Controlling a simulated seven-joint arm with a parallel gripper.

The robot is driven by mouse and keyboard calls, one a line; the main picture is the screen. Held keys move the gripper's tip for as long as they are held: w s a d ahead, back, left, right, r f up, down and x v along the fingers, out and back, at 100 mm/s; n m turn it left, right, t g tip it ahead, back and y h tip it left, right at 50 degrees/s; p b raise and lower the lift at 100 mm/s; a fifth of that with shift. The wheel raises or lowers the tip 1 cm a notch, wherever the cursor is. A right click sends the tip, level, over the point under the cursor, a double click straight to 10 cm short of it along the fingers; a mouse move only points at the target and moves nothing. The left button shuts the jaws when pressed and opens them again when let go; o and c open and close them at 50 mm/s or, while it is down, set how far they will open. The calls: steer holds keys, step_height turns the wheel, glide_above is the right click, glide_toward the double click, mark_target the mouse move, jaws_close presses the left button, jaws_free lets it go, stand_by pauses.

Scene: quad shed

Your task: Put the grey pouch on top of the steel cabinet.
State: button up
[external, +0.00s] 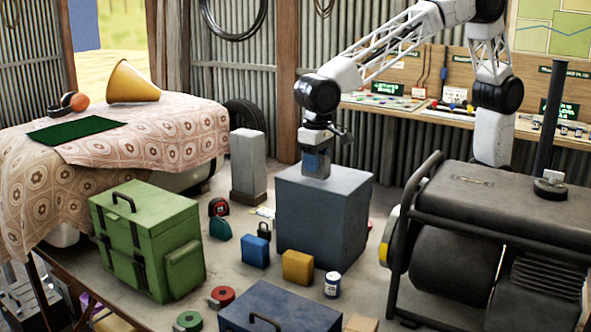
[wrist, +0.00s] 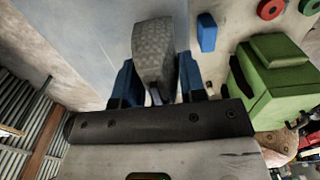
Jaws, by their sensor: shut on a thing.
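The steel cabinet (external: 322,222) is a blue-grey box on the floor in the middle of the external view, with a flat, clear top. My gripper (external: 317,158) points down over the back part of that top. It is shut on the grey pouch (wrist: 153,56), which has a textured, patterned surface. The pouch sits between the two blue fingers in the wrist view. In the external view only a small part of the pouch (external: 317,171) shows below the fingers. It is at or just above the cabinet top; I cannot tell if it touches.
A green chest (external: 150,245) stands at left, a grey pillar (external: 248,160) behind, and a black-framed generator (external: 470,200) at right. Blue (external: 255,251) and yellow (external: 297,267) blocks, a can (external: 332,285) and a dark blue box (external: 280,310) lie in front of the cabinet.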

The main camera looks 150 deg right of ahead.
steer(key=shift+f, duration=0.55)
steer(key=shift+f, duration=0.15)
steer(key=o, duration=0.9)
step_height(320, 180, up, 12)
steer(key=shift+r, duration=0.15)
stand_by(0.6)
